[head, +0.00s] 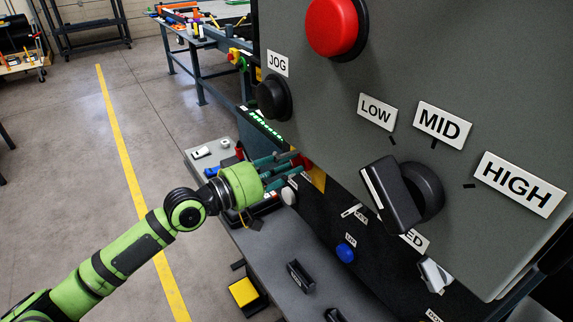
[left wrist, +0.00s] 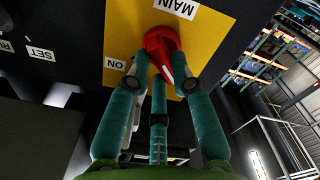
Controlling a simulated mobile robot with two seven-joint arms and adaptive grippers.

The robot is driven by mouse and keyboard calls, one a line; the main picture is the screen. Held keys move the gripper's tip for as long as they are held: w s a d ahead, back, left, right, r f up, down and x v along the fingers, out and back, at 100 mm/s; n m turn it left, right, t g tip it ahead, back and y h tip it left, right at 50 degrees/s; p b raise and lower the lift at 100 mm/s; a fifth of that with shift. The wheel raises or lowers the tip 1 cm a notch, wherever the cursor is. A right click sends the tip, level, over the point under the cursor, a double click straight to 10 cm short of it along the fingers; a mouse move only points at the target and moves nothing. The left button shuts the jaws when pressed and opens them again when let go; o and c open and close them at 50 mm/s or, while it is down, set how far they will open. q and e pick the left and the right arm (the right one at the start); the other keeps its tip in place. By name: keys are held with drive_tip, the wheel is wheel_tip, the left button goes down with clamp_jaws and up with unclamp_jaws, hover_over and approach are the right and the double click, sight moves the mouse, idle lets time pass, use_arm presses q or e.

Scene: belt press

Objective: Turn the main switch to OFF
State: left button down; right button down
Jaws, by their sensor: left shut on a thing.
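The main switch is a red knob (left wrist: 160,42) on a yellow plate (left wrist: 205,45) in the left wrist view. A MAIN label (left wrist: 177,7) sits by it, and an ON label (left wrist: 116,63) lies to its left; no OFF label shows. My left gripper (left wrist: 159,82) is shut on the red knob, with fingers on both sides of it. In the head view my left gripper (head: 291,163) reaches the lower panel, where the yellow plate (head: 318,178) shows beside the fingers and the knob is mostly hidden. My right gripper is in neither view.
The grey upper panel (head: 400,75) overhangs close by, with a red button (head: 333,26), a black JOG button (head: 272,99) and a black selector (head: 395,195). A blue button (head: 345,252) sits lower. A grey bench surface (head: 275,250) lies below my arm.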

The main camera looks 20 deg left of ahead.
use_arm(q)
drive_tip(key=c, duration=1.1)
unclamp_jaws()
drive_tip(key=shift+o, duration=0.2)
drive_tip(key=v, duration=1.2)
